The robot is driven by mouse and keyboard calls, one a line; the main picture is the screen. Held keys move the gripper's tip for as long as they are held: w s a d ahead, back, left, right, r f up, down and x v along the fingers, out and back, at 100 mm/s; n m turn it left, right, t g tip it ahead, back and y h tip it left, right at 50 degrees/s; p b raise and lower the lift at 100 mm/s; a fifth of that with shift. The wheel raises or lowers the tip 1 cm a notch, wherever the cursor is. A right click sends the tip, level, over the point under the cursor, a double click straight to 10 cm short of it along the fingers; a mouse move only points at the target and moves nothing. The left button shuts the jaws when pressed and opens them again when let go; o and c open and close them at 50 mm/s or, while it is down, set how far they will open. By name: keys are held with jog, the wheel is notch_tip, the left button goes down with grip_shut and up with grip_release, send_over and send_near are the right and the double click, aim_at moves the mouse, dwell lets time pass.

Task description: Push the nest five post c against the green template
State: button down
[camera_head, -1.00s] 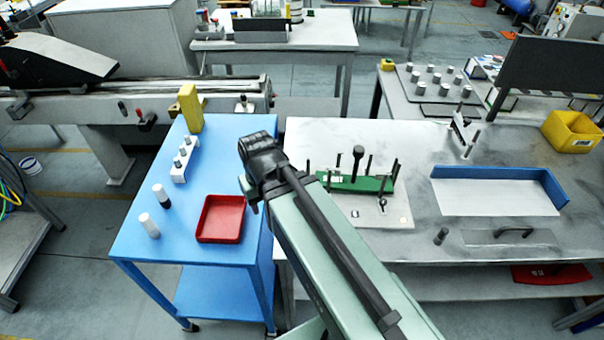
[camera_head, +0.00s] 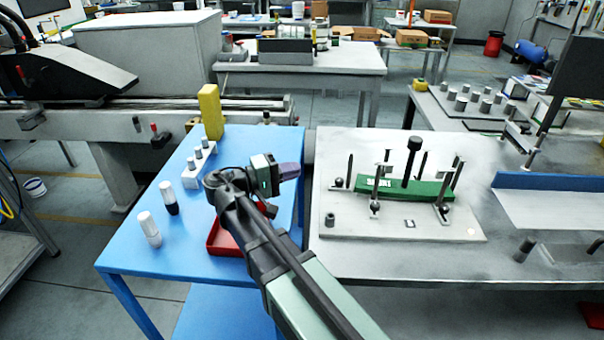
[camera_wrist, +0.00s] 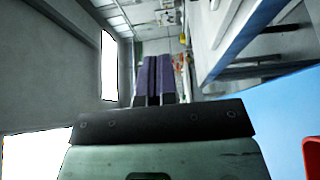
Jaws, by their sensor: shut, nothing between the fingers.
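The green template (camera_head: 405,188) lies on a light base plate (camera_head: 440,226) on the grey bench. Several dark upright posts and metal clamps stand around it, along with a thick black-headed post (camera_head: 411,160). I cannot tell which one is nest five post c. My gripper (camera_head: 298,170) is left of the plate, above the blue table, and points right toward the bench. It is apart from the template and posts. In the wrist view its purple fingers (camera_wrist: 153,75) lie together, with nothing between them; the template is not recognisable there.
The blue table (camera_head: 130,255) holds a red tray (camera_head: 222,240) partly behind my arm, a yellow block (camera_head: 210,112), a rack with grey pegs (camera_head: 200,158) and two cylinders. A blue-backed tray (camera_head: 550,205) stands right of the plate. A short dark cylinder (camera_head: 524,249) stands between.

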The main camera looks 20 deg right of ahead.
send_over(335, 188)
jog(key=w+a, duration=0.3)
jog(key=shift+s+d, duration=1)
jog(key=shift+s, duration=0.05)
jog(key=shift+s+d, duration=0.35)
jog(key=shift+d, duration=0.1)
